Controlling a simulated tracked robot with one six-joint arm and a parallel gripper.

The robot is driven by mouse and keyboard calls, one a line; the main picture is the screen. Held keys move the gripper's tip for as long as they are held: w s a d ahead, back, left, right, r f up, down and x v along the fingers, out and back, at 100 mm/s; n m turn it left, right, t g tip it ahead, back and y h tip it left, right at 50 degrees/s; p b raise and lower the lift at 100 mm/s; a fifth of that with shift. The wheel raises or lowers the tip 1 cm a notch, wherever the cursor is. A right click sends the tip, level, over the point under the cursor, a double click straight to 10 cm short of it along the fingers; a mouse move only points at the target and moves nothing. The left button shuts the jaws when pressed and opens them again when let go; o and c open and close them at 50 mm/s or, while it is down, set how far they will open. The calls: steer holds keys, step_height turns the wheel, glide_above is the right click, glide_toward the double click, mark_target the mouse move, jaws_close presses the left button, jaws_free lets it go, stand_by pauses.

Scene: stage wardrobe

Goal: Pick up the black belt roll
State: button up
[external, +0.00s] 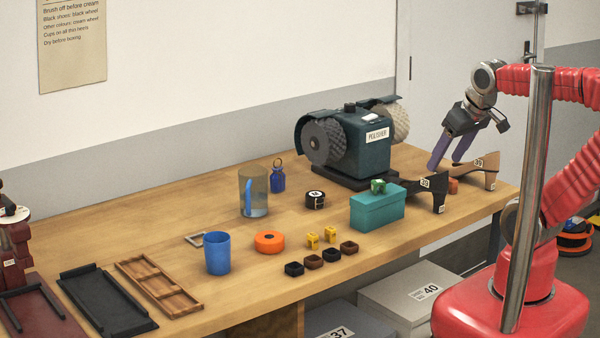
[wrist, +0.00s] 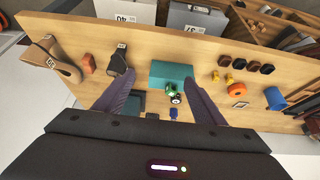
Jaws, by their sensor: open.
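The black belt roll (external: 315,200) is a small dark coil with a white label on top. In the wrist view the roll (wrist: 176,99) shows small between the fingers, close to a green piece (wrist: 171,87) at the teal box. My gripper (external: 445,165) is open and empty, its purple fingers spread. It is raised at the table's right end, by the shoe forms and well right of the roll. It also shows in the wrist view (wrist: 160,76).
A black shoe form (external: 433,190) and a brown one (external: 480,172) stand at the right. Several small blocks lie in front.

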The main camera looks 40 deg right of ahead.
steer(key=w+a+r+n+h, duration=0.2)
steer(key=w+n+h, duration=0.1)
steer(key=w+n, duration=0.45)
steer(key=w+a+r+n+h, duration=0.2)
steer(key=w+n+h, duration=0.1)
steer(key=w+n, duration=0.5)
steer(key=w+a+n+t+h, duration=0.1)
steer(key=w+a+n+t, duration=0.25)
steer(key=a+n, duration=0.35)
steer(key=w+a+n+t+h, duration=0.1)
steer(key=w+a+n+t, duration=0.1)
steer(key=w+a+n, duration=0.55)
steer(key=m, duration=0.1)
glide_toward(315, 197)
steer(key=v, duration=0.3)
steer(key=shift+w+r, duration=0.1)
steer(key=x, duration=0.8)
steer(key=shift+w+d+f, duration=0.15)
steer(key=shift+f, duration=0.05)
